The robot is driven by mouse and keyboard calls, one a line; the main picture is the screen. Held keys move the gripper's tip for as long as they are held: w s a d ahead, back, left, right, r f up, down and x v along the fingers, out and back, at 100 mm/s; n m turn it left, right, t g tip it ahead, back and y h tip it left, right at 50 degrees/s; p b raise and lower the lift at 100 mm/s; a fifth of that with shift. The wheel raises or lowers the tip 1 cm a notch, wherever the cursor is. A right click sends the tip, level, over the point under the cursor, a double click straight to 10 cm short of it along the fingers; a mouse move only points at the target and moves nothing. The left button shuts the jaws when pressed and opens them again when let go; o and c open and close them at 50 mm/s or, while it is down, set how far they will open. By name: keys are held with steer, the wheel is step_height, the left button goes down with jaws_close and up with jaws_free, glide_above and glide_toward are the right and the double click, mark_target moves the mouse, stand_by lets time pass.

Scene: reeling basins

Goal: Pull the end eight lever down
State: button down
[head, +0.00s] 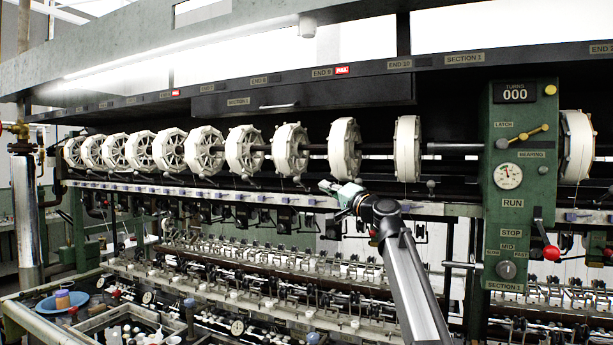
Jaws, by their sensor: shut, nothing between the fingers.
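The END 8 label (259,80) is on the dark upper fascia, left of the END 9 label (322,72). Below the white reels runs a pale rail (250,194) with small dark fittings (284,218) hanging under it. I cannot tell which of these is the end eight lever, or whether it is up or down. My gripper (326,187) is at the rail, pointing left and away, below the larger reels. It looks shut and empty. My wrist and forearm hide part of the rail and the fittings behind them; contact with a lever cannot be made out.
A green control panel (515,200) with a red-knobbed lever (549,250) stands right of my arm. Large white reels (344,149) line the shaft above. Rows of basin fittings (235,262) lie below. A blue bowl (60,303) sits at lower left.

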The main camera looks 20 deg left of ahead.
steer(key=shift+a, duration=0.1)
steer(key=p+x, duration=0.4)
steer(key=x, duration=0.6)
steer(key=shift+f+b, duration=0.25)
steer(key=shift+b, duration=0.15)
